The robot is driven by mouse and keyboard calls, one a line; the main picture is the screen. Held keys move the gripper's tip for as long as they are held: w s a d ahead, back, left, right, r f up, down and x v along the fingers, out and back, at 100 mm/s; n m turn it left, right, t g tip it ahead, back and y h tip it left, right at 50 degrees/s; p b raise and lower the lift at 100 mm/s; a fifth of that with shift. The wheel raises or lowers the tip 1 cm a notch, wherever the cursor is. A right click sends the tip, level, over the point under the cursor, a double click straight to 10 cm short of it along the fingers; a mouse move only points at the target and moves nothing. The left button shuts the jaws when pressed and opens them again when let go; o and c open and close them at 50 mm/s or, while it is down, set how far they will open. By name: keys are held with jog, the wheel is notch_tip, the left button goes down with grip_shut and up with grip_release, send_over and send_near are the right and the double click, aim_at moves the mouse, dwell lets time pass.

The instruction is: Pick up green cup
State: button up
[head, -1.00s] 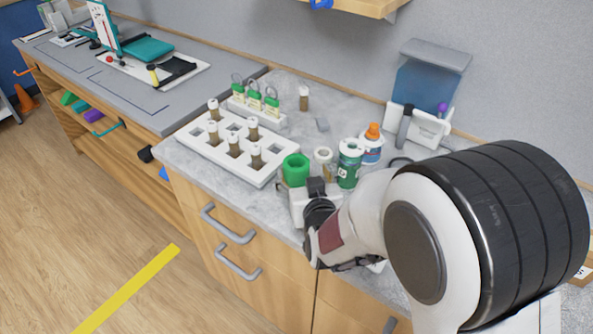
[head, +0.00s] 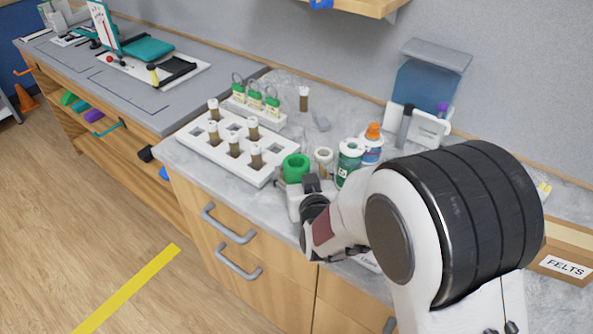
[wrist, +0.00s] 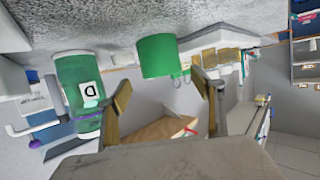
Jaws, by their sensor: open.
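The green cup (head: 296,168) stands on the grey counter just right of the white vial rack. In the wrist view, which looks upside down, the green cup (wrist: 158,57) shows ahead of the fingers, near the middle. My gripper (head: 298,194) is low over the counter, directly on the near side of the cup. In the wrist view its two fingers (wrist: 164,88) are spread apart with nothing held between them. The cup lies roughly in line with the gap. I cannot tell whether the fingers touch it; my wrist hides the cup's lower near side.
A white rack (head: 196,143) with several brown vials is left of the cup. A FELTS box (head: 562,256) is at far right.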

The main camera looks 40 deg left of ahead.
aim_at(295, 161)
jog(key=shift+w+a, duration=0.1)
jog(key=shift+a, duration=0.05)
jog(key=shift+x, duration=2.45)
jog(key=shift+a+f, duration=0.1)
jog(key=shift+f, duration=0.05)
jog(key=c, duration=1.3)
